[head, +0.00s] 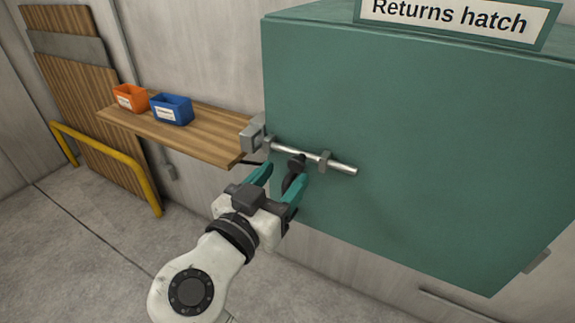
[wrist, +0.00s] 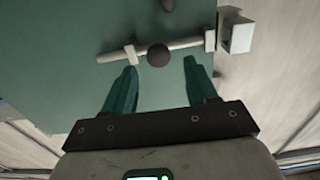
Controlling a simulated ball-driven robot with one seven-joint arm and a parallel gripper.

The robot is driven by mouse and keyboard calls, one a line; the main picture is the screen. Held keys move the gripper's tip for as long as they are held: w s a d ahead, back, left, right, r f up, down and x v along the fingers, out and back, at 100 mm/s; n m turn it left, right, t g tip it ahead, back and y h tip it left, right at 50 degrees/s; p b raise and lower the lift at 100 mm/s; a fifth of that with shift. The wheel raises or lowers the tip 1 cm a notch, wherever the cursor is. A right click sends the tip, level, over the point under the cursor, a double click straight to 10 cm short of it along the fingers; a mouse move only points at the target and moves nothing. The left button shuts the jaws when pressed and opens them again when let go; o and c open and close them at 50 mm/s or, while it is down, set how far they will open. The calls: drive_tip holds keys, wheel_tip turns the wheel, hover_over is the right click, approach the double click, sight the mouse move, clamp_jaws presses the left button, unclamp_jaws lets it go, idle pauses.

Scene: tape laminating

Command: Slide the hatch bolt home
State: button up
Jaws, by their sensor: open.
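The hatch bolt (head: 343,168) is a pale metal rod lying across the lower left of the green hatch (head: 420,130). It runs through two guides and carries a dark round knob (wrist: 158,55). A grey keeper block (head: 252,132) sits beyond its left end in the head view; in the wrist view the keeper (wrist: 237,35) is on the right, with a narrow gap between it and the nearer guide. My gripper (head: 282,173) is open. In the wrist view its teal fingers (wrist: 160,67) point at the bolt, with the knob just beyond and between the tips. Contact cannot be told.
A wooden shelf (head: 190,136) holding an orange bin (head: 130,98) and a blue bin (head: 171,110) juts out left of the hatch. A yellow rail (head: 110,155) stands farther left. The floor (head: 70,240) at lower left is clear.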

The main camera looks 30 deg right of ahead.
sight(294, 166)
drive_tip(key=shift+x, duration=1.6)
drive_tip(key=shift+s, duration=0.1)
clamp_jaws()
